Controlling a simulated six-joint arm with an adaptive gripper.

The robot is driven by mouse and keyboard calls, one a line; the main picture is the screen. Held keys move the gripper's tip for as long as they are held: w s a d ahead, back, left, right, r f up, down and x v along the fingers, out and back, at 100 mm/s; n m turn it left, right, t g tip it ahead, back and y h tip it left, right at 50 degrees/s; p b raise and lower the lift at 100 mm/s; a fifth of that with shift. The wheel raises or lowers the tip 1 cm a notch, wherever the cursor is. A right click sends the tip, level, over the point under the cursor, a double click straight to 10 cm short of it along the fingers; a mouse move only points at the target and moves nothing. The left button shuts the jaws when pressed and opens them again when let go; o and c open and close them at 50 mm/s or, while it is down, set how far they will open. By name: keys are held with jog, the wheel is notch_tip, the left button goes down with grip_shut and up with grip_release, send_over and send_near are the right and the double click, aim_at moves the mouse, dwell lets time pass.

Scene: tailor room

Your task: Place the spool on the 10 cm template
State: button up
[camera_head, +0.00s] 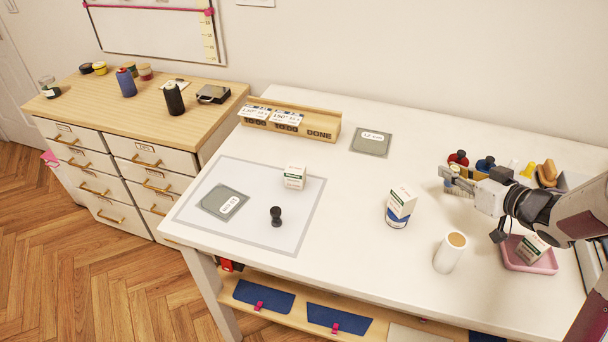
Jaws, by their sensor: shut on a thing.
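The 10 cm template (222,202) is a grey square plate with a white label. It lies flat on the left part of a pale mat (262,173) on the white table. My gripper (449,178) is at the right of the table, far from the template. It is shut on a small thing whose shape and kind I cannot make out. A red spool-like item (458,157) and a blue one (485,163) show just behind my gripper. I cannot tell which thing is the task's spool.
A black knob-like item (276,216) and a small white box (294,176) stand near the template. A 12 cm template (369,146) lies at the back.

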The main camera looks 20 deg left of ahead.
jog(key=shift+a, duration=0.1)
jog(key=a+n+g+y, duration=0.2)
jog(key=a+n, duration=0.1)
jog(key=a, duration=2.6)
jog(key=s+a+n+g+y, duration=0.1)
jog(key=s+a, duration=0.6)
jog(key=a, duration=0.5)
jog(key=s+a+n+g, duration=0.1)
jog(key=s+a+g, duration=0.1)
jog(key=s+a, duration=0.5)
jog(key=a, duration=0.6)
jog(key=shift+r+y, duration=0.3)
jog(key=shift+y, duration=0.1)
jog(key=shift+d+f, duration=0.1)
jog(key=shift+f, duration=0.05)
send_over(223, 201)
jog(key=shift+f, duration=3)
jog(key=shift+f, duration=0.1)
